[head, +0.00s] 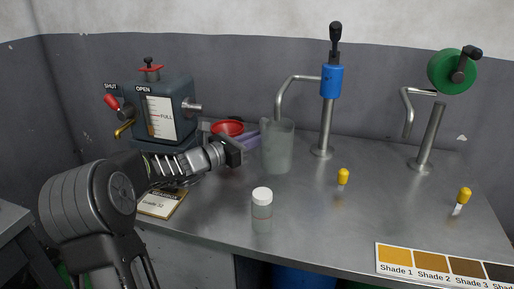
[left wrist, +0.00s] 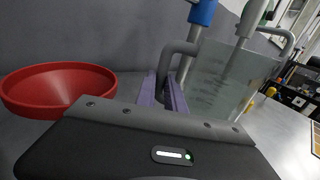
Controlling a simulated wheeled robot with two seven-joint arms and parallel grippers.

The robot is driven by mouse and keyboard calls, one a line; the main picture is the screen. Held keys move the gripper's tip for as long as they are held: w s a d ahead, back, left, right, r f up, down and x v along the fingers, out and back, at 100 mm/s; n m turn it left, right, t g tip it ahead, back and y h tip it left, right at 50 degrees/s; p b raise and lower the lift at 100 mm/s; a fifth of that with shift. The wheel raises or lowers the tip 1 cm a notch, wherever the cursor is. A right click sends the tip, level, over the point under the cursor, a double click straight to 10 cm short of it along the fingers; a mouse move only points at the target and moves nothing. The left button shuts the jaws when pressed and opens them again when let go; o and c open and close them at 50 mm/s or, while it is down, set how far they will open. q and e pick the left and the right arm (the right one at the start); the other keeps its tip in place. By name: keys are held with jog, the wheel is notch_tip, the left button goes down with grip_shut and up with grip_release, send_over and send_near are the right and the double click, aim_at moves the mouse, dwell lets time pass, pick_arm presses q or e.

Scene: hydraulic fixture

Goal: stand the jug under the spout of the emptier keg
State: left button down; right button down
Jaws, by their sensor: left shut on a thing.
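The jug (head: 277,152) is a clear, greyish, upright vessel near the middle of the bench; it also shows in the left wrist view (left wrist: 218,88). My left gripper (head: 250,139) reaches it from the left, its lilac fingers (left wrist: 164,98) shut on the jug's grey handle (left wrist: 175,55). The spout (head: 280,98) of the blue-headed tap (head: 331,82) comes down over the jug's mouth. I cannot tell whether the jug's base touches the bench. A second tap with a green round head (head: 451,72) stands to the right, its spout (head: 408,115) free. My right gripper is out of view.
A red bowl (head: 227,128) sits behind my left gripper. A white-capped bottle (head: 262,211) stands in front of the jug. A gauge unit (head: 165,109) stands left. The bench between the taps is mostly clear.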

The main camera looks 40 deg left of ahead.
pick_arm(q)
jog(key=shift+f, duration=1.6)
jog(key=shift+f+b, duration=0.15)
jog(key=shift+b, duration=0.2)
jog(key=c, duration=1.4)
grip_release()
jog(key=shift+c, duration=0.2)
jog(key=shift+r, duration=0.25)
jog(key=shift+s+a+f, duration=0.1)
jog(key=shift+s+f, duration=0.05)
jog(key=shift+s, duration=0.15)
jog(key=v, duration=1.1)
jog(key=shift+s, duration=0.2)
